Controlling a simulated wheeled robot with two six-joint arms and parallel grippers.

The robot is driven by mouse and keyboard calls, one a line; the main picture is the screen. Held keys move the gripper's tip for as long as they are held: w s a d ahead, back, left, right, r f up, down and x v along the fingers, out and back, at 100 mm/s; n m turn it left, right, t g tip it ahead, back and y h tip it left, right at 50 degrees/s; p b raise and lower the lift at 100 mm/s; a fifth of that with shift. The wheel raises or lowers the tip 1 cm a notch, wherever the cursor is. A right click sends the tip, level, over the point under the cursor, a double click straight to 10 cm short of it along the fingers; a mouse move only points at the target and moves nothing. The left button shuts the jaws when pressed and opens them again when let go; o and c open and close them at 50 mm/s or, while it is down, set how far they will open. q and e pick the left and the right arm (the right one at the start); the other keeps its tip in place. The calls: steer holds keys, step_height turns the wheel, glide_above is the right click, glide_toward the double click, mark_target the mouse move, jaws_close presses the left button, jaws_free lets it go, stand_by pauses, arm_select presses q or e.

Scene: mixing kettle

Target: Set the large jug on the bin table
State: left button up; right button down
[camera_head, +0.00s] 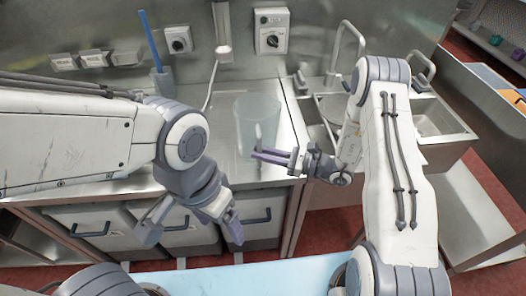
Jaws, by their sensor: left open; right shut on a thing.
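The large jug (258,108) is clear and upright, over the steel top of the bin table (215,168) near its right end. I cannot tell whether its base touches the top. My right gripper (262,155) reaches in from the right and is shut on the jug at its near side, by the pale handle. My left gripper (236,222) is open and empty, pointing down in front of the bin table's front edge, lower than the jug. Part of the jug's lower body is hidden behind the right gripper's fingers.
Bins with dark handles (90,229) stand under the bin table. A sink (438,118) with taps is at the right. A blue-handled tool (150,42) stands at the back wall. A light blue surface (250,277) lies at the bottom. The top left of the jug is clear.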

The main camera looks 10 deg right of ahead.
steer(key=shift+f, duration=0.2)
steer(key=c, duration=0.8)
jaws_free()
steer(key=shift+c, duration=0.2)
